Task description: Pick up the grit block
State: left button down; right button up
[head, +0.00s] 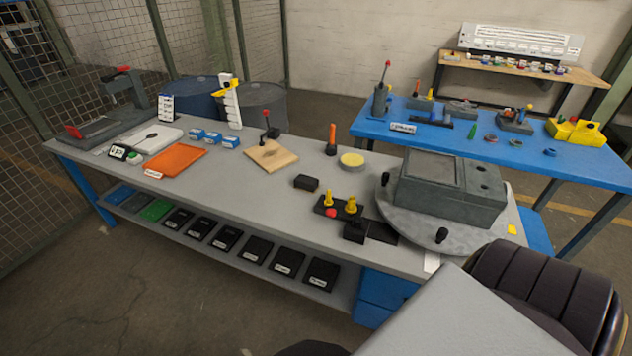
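A small dark block (305,183) lies flat on the grey workbench (240,215), near the middle and toward the front edge. It looks like the grit block, but no label on it is readable. It lies apart from its neighbours and nothing covers it. Neither of my grippers can be made out in the head view.
Around the block are a wooden board (271,156), a yellow-topped disc (352,160) and a dark fixture with yellow knobs (339,208). A grey machine box (450,200) stands on a round plate at right. An orange mat (175,161) lies left. Bench surface in front of the block is clear.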

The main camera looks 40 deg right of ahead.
aim_at(304, 183)
jog(key=i+j+z, duration=0.25)
jog(key=j+z, duration=0.3)
jog(key=i+j+z, duration=0.25)
jog(key=j, duration=0.25)
jog(key=j+z, duration=0.35)
jog(key=j, duration=0.5)
